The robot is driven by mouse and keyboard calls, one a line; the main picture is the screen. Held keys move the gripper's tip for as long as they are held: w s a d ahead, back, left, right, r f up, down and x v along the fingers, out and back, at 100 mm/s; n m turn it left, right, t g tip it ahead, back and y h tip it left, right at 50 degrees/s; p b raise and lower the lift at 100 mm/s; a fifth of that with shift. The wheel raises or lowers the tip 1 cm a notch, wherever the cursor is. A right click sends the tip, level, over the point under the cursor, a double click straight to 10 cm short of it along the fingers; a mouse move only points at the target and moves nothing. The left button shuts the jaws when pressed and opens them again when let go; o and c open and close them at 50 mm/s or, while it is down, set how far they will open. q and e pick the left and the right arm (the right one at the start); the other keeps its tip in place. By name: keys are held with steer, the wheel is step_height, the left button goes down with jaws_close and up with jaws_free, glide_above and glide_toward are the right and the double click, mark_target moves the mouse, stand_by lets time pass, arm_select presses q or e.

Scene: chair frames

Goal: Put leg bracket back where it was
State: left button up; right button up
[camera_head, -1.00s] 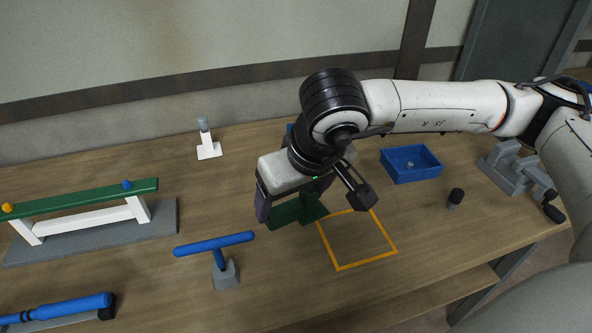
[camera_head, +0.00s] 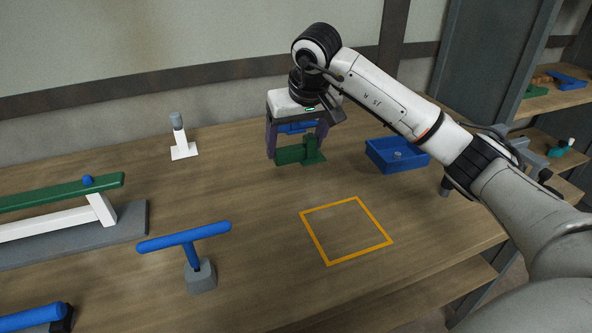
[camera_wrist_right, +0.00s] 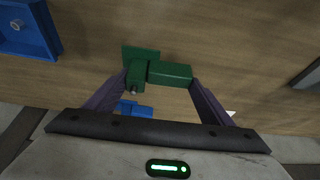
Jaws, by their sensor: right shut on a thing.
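The green leg bracket (camera_head: 291,154) has a long block and an upright post on a flat plate. My right gripper (camera_head: 297,148) is shut on it, with the dark fingers at its two ends. In the right wrist view the bracket (camera_wrist_right: 168,73) spans between the fingertips of the right gripper (camera_wrist_right: 160,80). It is over the back part of the table; I cannot tell whether it touches the wood. My left gripper is not in view.
A blue part (camera_head: 297,127) shows between the fingers, behind the bracket. A blue tray (camera_head: 399,163) stands to the right. An empty orange square outline (camera_head: 346,262) lies in front. A blue T-shaped part (camera_head: 186,237) and a white stand (camera_head: 183,151) are left.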

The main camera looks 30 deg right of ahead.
mark_target(295, 161)
step_height(295, 161, down, 5)
steer(key=shift+a+r, duration=0.1)
steer(key=shift+f, duration=0.3)
steer(key=shift+r, duration=0.1)
steer(key=shift+f+b, duration=0.25)
steer(key=shift+b, duration=0.05)
steer(key=o, duration=1.2)
steer(key=shift+o, duration=0.2)
steer(key=shift+r, duration=0.1)
